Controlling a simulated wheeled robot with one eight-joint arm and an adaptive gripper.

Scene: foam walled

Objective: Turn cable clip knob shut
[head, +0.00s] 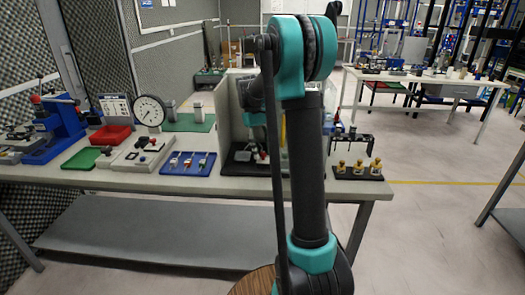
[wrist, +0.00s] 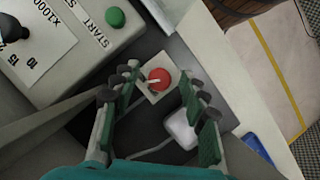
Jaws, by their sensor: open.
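In the wrist view, a round red knob (wrist: 159,76) with a pale pointer sits on a small cream plate (wrist: 149,92). A white rounded block (wrist: 182,131) lies just below it, with a thin pale cable beside it. My gripper (wrist: 158,86) is open, with one finger on each side of the knob and nothing held. I cannot tell whether a fingertip touches the knob or its plate.
A grey box with a green button (wrist: 115,17) marked START stands close at upper left in the wrist view. In the head view a pale wall (head: 231,112) encloses the station. A blue tray (head: 188,164) lies left of it, and a black stand with brass pieces (head: 358,173) right.

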